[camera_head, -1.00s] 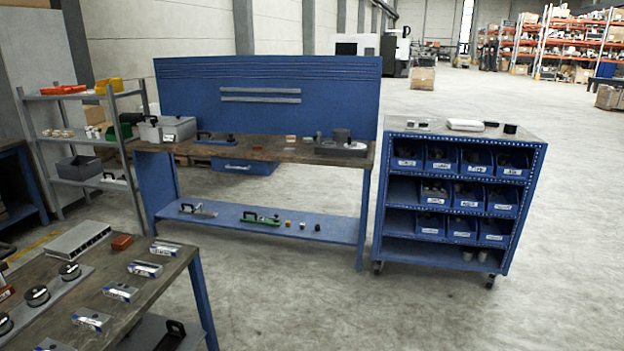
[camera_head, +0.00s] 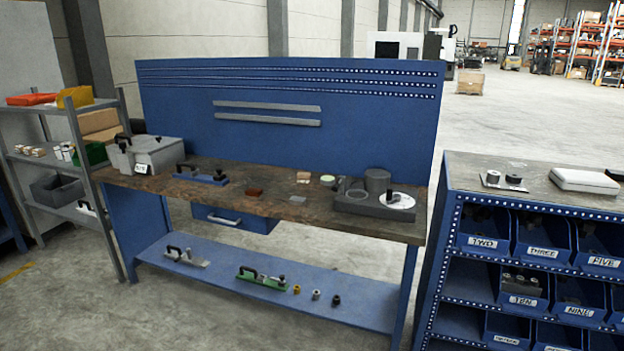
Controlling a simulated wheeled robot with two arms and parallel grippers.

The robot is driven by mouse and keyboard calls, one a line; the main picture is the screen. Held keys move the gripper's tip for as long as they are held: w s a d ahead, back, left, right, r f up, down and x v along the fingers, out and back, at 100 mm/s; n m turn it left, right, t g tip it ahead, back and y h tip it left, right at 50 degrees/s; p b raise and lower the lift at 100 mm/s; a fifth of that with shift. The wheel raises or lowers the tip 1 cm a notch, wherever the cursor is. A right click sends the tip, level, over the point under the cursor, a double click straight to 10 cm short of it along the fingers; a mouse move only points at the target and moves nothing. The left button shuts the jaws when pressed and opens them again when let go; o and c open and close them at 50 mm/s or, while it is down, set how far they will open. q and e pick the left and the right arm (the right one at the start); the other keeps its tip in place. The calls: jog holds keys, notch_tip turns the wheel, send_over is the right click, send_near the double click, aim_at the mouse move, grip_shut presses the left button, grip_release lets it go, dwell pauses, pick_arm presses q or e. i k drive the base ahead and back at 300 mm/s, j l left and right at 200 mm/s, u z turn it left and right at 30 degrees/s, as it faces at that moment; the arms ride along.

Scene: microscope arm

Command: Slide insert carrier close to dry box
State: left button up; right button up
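A grey lidded box (camera_head: 152,155) with a black handle and a small white label stands at the left end of the workbench top; it looks like the dry box. A blue flat carrier (camera_head: 203,177) with a black handle lies on the bench to its right, a short gap apart. On the lower shelf are a grey carrier (camera_head: 186,257) and a green carrier (camera_head: 262,280), both with black handles. I cannot tell which of the three is the insert carrier. Neither of my grippers is in view.
A blue bin cart (camera_head: 450,290) stands at right, a grey shelf rack (camera_head: 78,130) at left. Floor shows in front of the bench.

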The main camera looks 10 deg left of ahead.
aim_at(194, 176)
jog(key=i+u, duration=0.35)
jog(key=i, duration=0.2)
jog(key=i+u, duration=0.35)
jog(key=i, duration=0.2)
jog(key=i+l+u, duration=0.2)
jog(key=i+u, duration=0.15)
jog(key=i, duration=0.15)
jog(key=i+l+u, duration=0.1)
jog(key=l, duration=0.25)
jog(key=i, duration=0.1)
